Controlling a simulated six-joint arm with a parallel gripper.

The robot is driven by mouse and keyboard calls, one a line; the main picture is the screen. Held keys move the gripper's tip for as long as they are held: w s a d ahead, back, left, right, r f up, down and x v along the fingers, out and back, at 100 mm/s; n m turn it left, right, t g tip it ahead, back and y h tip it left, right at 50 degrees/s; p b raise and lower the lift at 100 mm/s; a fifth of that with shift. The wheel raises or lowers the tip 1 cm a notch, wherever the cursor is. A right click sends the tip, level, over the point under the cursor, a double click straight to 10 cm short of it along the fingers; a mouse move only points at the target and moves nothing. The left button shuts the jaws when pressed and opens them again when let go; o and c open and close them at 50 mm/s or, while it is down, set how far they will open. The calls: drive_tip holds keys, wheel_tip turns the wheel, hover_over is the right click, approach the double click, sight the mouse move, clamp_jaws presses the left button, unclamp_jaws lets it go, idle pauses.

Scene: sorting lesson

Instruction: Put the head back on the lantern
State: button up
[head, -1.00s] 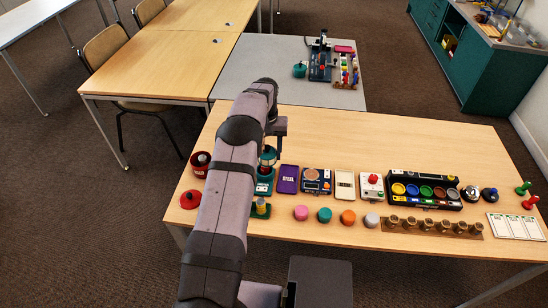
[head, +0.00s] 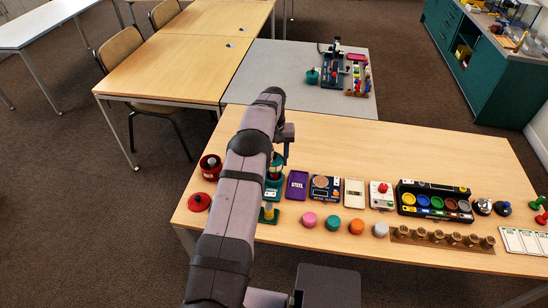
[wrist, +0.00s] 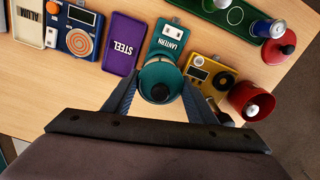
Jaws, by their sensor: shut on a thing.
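The teal lantern head (wrist: 160,82) is between the two fingers of my gripper (wrist: 160,90) in the wrist view, and the gripper is shut on it. A teal plate labelled LANTERN (wrist: 172,38) lies on the table just beyond it. In the head view the teal lantern (head: 275,166) shows partly beside my arm, above its teal plate (head: 275,188). My arm covers most of the fingers there. The lantern head hides what is directly below it, so I cannot tell whether it touches the lantern body.
A red pot (wrist: 254,98), a yellow device (wrist: 208,72) and a purple STEEL plate (wrist: 117,42) stand close around. A red lid (wrist: 280,48) and a green tray (wrist: 222,10) lie farther off. In the head view, several coloured discs line the table's front, with a black paint-cup tray (head: 435,201) to the right.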

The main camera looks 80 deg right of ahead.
drive_tip(key=shift+f+b, duration=1.2)
drive_tip(key=shift+f, duration=0.9)
drive_tip(key=shift+f+b, duration=0.2)
drive_tip(key=shift+b, duration=0.25)
idle(1.0)
idle(0.4)
drive_tip(key=o, duration=1.6)
drive_tip(key=shift+r, duration=0.1)
drive_tip(key=shift+r+p, duration=2.25)
drive_tip(key=shift+r, duration=1.15)
drive_tip(key=shift+c, duration=0.2)
clamp_jaws()
